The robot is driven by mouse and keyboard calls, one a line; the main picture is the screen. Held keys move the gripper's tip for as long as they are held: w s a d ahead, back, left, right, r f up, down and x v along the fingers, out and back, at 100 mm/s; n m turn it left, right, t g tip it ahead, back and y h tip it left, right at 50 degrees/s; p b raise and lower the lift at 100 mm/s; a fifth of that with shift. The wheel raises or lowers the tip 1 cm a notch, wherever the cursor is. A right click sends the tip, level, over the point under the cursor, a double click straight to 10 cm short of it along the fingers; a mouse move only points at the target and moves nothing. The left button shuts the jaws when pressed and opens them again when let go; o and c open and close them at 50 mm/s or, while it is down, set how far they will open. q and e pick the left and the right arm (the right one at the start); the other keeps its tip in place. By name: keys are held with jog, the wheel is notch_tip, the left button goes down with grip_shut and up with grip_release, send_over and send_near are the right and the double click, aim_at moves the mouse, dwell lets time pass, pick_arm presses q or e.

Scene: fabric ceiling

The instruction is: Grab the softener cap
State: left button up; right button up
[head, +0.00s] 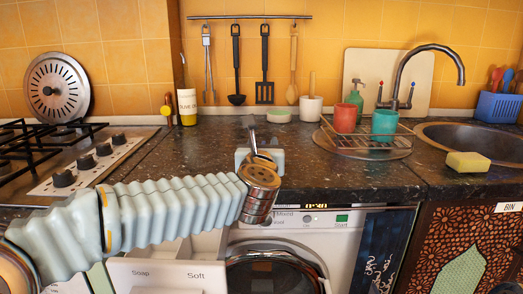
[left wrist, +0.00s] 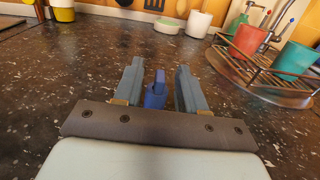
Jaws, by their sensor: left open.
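A small dark blue object, which looks like the softener cap (left wrist: 155,95), stands on the dark counter in the left wrist view. My left gripper (left wrist: 159,75) is open, with one finger on each side of it and a visible gap to each finger. In the head view my left gripper (head: 260,158) is over the counter above the washing machine, and the blue object is hidden there behind the wrist and fingers. My right gripper is not in view.
A wire rack (head: 368,146) with a red cup (head: 345,119) and a teal cup (head: 384,127) stands to the right. A stove (head: 80,160) is at left. The washing machine (head: 310,245) is below, its drawer (head: 168,270) pulled out. Counter around the gripper is clear.

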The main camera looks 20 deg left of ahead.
pick_arm(q)
jog(key=shift+w+a, duration=0.15)
jog(key=shift+w, duration=0.55)
jog(key=shift+w+a, duration=0.15)
jog(key=shift+w, duration=0.55)
grip_shut()
